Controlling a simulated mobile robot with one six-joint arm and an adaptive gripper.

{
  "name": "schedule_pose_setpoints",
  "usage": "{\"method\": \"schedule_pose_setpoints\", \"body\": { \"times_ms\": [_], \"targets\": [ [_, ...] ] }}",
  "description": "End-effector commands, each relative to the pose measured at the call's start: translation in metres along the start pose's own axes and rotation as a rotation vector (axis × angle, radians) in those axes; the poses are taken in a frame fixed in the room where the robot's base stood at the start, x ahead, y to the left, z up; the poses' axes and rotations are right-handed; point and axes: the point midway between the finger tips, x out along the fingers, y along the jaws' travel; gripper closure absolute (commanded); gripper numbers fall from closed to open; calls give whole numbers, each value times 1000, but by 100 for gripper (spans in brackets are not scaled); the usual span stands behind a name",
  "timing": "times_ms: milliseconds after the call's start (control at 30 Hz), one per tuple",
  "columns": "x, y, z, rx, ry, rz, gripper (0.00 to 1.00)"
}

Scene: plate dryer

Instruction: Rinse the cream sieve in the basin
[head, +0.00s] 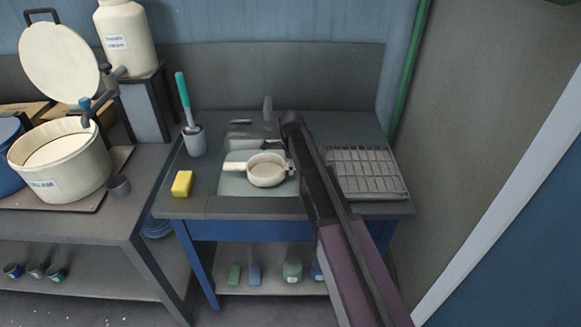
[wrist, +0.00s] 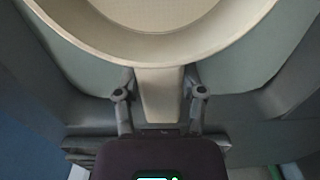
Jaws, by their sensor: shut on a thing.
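The cream sieve (head: 267,172) is a round, shallow pan shape over the pale basin (head: 233,187) in the sink table; I cannot tell how deep it sits. A short stub points left from its rim. In the wrist view the sieve's rim and pale mesh (wrist: 160,38) fill the top, and its handle runs down between my fingers. My gripper (wrist: 160,93) is shut on that handle. In the head view my gripper is at the sieve's right, mostly hidden by my arm. The grey tap (head: 267,106) stands behind the basin.
A wire drying rack (head: 365,176) lies right of my arm. A yellow sponge (head: 182,184) and a brush in a grey holder (head: 194,140) are left of the basin. A large cream pot (head: 60,163) stands on the left table.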

Motion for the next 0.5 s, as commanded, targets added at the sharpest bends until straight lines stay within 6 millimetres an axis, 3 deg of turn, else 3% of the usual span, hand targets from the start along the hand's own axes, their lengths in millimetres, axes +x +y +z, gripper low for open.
{"method": "schedule_pose_setpoints", "body": {
  "times_ms": [500],
  "targets": [
    [40, 0, 1, -1, 0, 0, 100]
  ]
}}
